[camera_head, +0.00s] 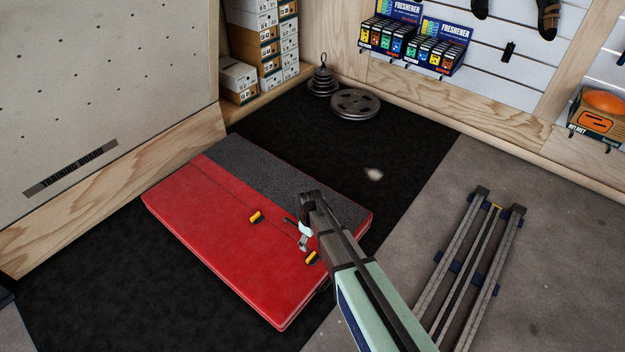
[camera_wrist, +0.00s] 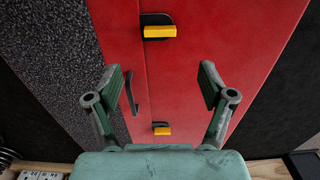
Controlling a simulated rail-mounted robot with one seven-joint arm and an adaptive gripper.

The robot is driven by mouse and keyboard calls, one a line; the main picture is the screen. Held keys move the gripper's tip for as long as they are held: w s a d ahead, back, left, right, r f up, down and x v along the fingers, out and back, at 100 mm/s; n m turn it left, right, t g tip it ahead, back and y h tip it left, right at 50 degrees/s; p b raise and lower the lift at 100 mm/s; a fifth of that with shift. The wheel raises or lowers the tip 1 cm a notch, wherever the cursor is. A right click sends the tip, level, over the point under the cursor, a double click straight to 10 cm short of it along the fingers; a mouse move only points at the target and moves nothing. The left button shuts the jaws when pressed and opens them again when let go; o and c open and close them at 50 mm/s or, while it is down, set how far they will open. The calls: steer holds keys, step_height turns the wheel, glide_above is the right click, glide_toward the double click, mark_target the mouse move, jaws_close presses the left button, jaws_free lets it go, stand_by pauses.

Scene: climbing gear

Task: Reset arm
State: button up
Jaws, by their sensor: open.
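My gripper (camera_wrist: 162,80) is open and empty in the wrist view, with its two fingers spread apart above the red crash pad (camera_wrist: 270,25). In the head view my arm reaches in from the lower right, and my gripper (camera_head: 303,240) hangs over the right part of the pad (camera_head: 225,240). The pad lies flat and has a dark grey strip (camera_head: 262,165) along its far side. Two yellow buckles show on it in the head view, one near the middle (camera_head: 255,217) and one beside my gripper (camera_head: 311,257).
A wooden climbing wall (camera_head: 110,80) stands at the left. Stacked boxes (camera_head: 262,45) and weight plates (camera_head: 354,104) are at the back. Metal rails (camera_head: 470,265) lie on the grey floor at the right. Black mat (camera_head: 400,150) lies clear behind the pad.

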steer(key=s+d+m+g, duration=0.4)
steer(key=s+d, duration=0.2)
steer(key=s, duration=1)
steer(key=s+d+m+g, duration=0.35)
steer(key=s+d, duration=0.35)
steer(key=s, duration=1)
steer(key=s+d+m+g, duration=0.35)
steer(key=s+d, duration=0.25)
steer(key=s, duration=1)
steer(key=w+r+t+p, duration=0.4)
steer(key=r+p, duration=1.2)
steer(key=p, duration=0.7)
steer(key=shift+w, duration=0.6)
steer(key=shift+f, duration=0.1)
